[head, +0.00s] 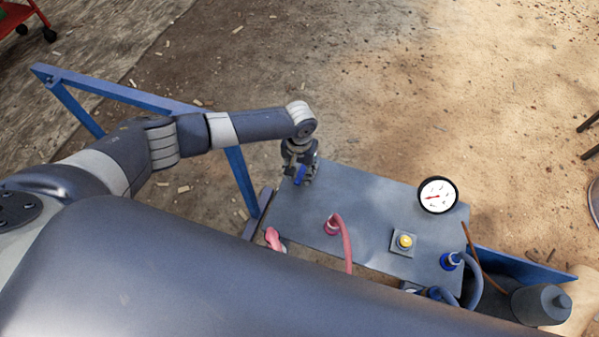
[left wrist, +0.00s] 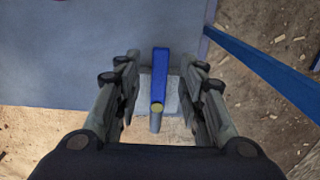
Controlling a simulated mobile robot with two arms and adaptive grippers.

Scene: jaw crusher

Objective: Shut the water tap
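The water tap has a blue lever handle (left wrist: 160,76) with a yellowish round end, on a grey fitting at the edge of the grey panel. In the left wrist view the handle lies between the two fingers of my left gripper (left wrist: 158,98), with a gap on each side. In the head view my left gripper (head: 299,176) is over the panel's left end, and part of the blue handle (head: 300,175) shows there between the fingers. The gripper hides most of the tap in that view. My right gripper is not in view.
The grey panel (head: 375,210) carries a pressure gauge (head: 437,195), a yellow button (head: 404,241), a pink hose (head: 345,240) and a blue hose fitting (head: 451,260). A blue frame (head: 120,92) stands at the left. Open dirt floor lies beyond the panel.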

